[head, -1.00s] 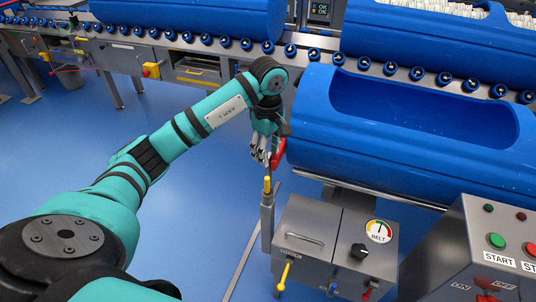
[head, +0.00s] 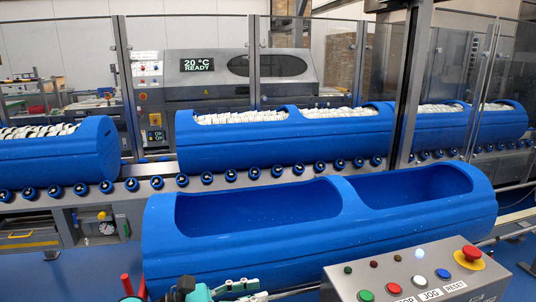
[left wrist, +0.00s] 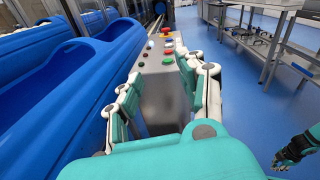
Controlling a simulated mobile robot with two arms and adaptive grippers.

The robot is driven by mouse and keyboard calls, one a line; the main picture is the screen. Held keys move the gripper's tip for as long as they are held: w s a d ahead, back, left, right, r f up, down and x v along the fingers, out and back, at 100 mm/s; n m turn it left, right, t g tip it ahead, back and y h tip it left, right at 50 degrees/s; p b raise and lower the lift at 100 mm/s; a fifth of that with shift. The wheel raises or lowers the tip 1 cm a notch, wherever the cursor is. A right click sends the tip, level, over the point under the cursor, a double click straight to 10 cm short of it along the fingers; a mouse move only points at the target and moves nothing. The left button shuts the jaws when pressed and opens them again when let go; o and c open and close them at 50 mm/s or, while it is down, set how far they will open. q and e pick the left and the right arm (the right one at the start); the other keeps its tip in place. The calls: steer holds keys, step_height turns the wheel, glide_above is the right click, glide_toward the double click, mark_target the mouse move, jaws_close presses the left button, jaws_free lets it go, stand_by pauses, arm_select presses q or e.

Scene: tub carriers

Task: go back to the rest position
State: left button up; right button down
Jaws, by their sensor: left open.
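My left gripper (left wrist: 160,92) is open in the left wrist view, with its pale-edged teal fingers spread and nothing held between them. The grey control panel (left wrist: 160,66) with coloured buttons lies beyond the fingers. In the head view only a part of my left gripper (head: 238,290) shows at the bottom edge, in front of the near blue tub (head: 240,255). A teal and dark end of what looks like my right gripper (left wrist: 297,150) shows at the lower right of the left wrist view; its fingers are too small to read.
The near tub has two empty openings. Behind it, blue tubs filled with white items (head: 290,138) stand on a roller conveyor (head: 230,175). The control panel (head: 420,280) with a red stop button is at the lower right. Blue floor (left wrist: 245,100) is open beside the panel.

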arm_select(q)
steer(key=w+a+r+n+t, duration=0.1)
steer(key=a+r+n+t, duration=0.2)
steer(key=r+n+t, duration=0.55)
steer(key=w+a+f+n+t+y, duration=0.1)
steer(key=a+f+n+t+y, duration=0.3)
steer(key=n, duration=0.5)
steer(key=a+f+n+t+y, duration=0.1)
steer(key=a+n+t+y, duration=0.2)
steer(key=a+n+y, duration=0.5)
steer(key=s+a+f+n+g+y, duration=0.2)
steer(key=s+f+n+g+y, duration=0.15)
steer(key=f+n, duration=0.4)
steer(key=s+a+f+n+g+y, duration=0.2)
steer(key=s+f+n+g, duration=0.15)
steer(key=f+n, duration=0.4)
steer(key=s+d+f+n+g+h, duration=0.1)
steer(key=s+f+n+g, duration=0.2)
steer(key=s+f+g, duration=0.45)
steer(key=s+d+f+n+g+h, duration=0.1)
steer(key=s+f+n+g, duration=0.25)
steer(key=s, duration=0.75)
step_height(320, 180, down, 26)
steer(key=s, duration=0.2)
steer(key=s+a+f+g, duration=0.2)
steer(key=s+a+f, duration=0.1)
steer(key=s+f, duration=1.3)
steer(key=shift+s+f+m+y, duration=0.3)
steer(key=shift+f+m+y, duration=0.1)
steer(key=shift+f, duration=0.15)
